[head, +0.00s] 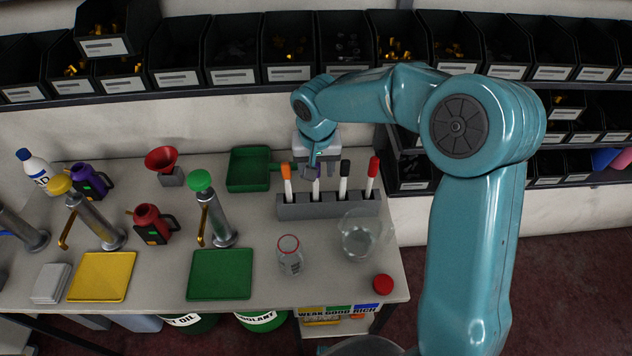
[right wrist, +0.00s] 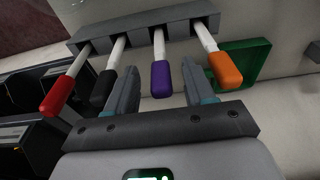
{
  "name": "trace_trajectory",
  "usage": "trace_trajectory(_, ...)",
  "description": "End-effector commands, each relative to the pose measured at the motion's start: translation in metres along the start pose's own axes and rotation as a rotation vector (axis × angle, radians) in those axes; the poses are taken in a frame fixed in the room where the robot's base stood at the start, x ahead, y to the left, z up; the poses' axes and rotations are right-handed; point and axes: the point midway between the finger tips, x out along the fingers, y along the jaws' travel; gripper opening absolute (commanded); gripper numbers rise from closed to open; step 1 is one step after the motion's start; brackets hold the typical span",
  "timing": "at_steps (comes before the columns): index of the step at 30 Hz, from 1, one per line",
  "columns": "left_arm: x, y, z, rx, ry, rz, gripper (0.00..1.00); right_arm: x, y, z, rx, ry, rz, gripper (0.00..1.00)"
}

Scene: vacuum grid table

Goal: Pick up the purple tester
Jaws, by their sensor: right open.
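The purple tester (right wrist: 161,80) stands in a grey rack (head: 328,207), with its purple handle up and white shaft in the slot. In the head view my right gripper mostly hides its handle; the shaft (head: 316,187) shows below. My right gripper (head: 313,168) is over the rack at that tester. In the right wrist view the open fingers (right wrist: 160,88) lie on either side of the purple handle, with gaps visible on both sides. My left gripper is not in view.
The orange tester (head: 286,172) and black tester (head: 344,170) flank the purple one closely; the red tester (head: 373,168) is at the rack's right end. A glass beaker (head: 359,238), a jar (head: 289,256) and a green tray (head: 248,170) are nearby. Parts bins line the wall behind.

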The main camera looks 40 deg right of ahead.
Motion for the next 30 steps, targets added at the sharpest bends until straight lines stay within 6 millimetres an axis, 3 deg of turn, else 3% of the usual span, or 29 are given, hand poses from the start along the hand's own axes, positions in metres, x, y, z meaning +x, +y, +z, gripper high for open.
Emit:
trace_trajectory(5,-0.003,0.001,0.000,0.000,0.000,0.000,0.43,0.025,0.000,0.000,0.000,-0.003,0.000,0.53)
trace_trajectory(13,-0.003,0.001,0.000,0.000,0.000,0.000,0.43,0.029,0.000,-0.001,0.000,-0.001,-0.001,0.53)
trace_trajectory(14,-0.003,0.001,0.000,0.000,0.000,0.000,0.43,0.029,0.000,-0.001,0.000,-0.001,-0.001,0.47)
trace_trajectory(18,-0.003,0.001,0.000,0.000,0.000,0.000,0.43,0.029,0.000,-0.001,0.000,-0.001,-0.001,0.01)
trace_trajectory(30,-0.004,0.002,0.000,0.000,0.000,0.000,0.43,0.026,0.000,-0.001,-0.001,0.000,-0.001,0.00)
